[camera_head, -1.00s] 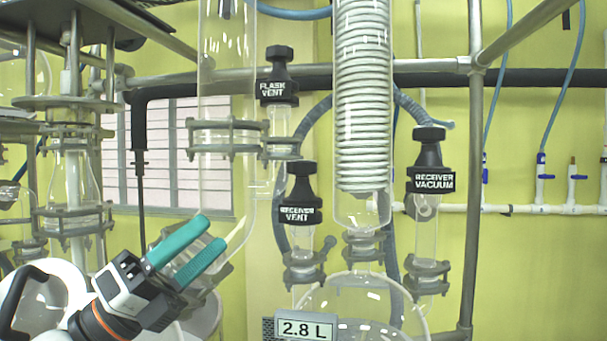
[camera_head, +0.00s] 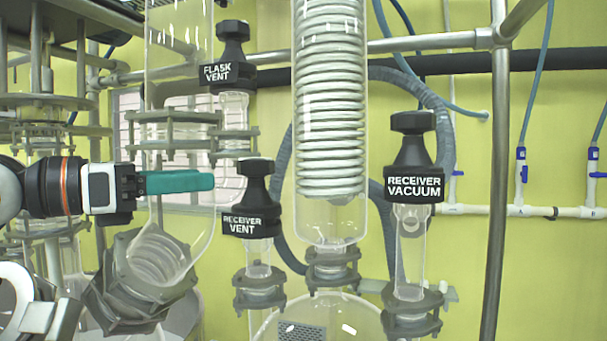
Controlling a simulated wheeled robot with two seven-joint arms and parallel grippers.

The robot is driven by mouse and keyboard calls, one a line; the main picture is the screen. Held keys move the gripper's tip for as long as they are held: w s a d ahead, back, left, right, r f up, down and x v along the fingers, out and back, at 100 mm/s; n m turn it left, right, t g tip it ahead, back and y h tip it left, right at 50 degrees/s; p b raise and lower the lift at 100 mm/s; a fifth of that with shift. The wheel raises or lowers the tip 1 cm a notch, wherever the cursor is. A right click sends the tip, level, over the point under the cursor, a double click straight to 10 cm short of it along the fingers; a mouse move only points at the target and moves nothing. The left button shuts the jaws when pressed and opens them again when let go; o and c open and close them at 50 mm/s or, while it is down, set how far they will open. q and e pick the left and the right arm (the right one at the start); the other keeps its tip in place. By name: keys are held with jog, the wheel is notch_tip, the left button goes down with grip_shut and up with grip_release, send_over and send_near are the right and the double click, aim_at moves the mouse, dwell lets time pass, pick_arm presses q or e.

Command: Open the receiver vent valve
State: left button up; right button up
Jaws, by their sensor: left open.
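The receiver vent valve (camera_head: 250,222) is a black knob on a dark labelled body atop a glass stem, in the centre left of the head view. It stands upright. My left gripper (camera_head: 208,182) comes in from the left with its teal fingers level, pointing right. It is open and empty. The fingertips end just left of the valve's upper knob, with a narrow gap in the picture; the difference in depth is hard to tell. The two fingers overlap almost edge-on. My right gripper is not in view.
The flask vent valve (camera_head: 230,60) stands above and slightly left of it. The receiver vacuum valve (camera_head: 414,170) stands to the right. The coiled condenser (camera_head: 330,110) stands between. A clamped glass column (camera_head: 180,90) stands close to my left gripper.

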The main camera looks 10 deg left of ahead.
aim_at(239, 173)
pick_arm(q)
jog(key=shift+w+d+r+p, duration=0.2)
jog(key=shift+w+d+p, duration=0.3)
jog(key=shift+p, duration=0.1)
jog(key=shift+w+d+r+p, duration=0.2)
jog(key=shift+w+d+p, duration=0.15)
jog(key=shift+d+p, duration=0.15)
jog(key=p+x, duration=0.1)
jog(key=x, duration=0.3)
jog(key=p+x, duration=0.1)
jog(key=x, duration=0.1)
jog(key=shift+w+d+f, duration=0.1)
jog(key=shift+w+d, duration=0.1)
jog(key=shift+d, duration=0.05)
jog(key=shift+w+d, duration=0.2)
jog(key=shift+w, duration=0.05)
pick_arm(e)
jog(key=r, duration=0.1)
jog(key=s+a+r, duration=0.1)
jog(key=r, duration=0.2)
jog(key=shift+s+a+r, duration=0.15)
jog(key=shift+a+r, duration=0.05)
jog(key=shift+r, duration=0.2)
pick_arm(q)
jog(key=shift+f, duration=0.1)
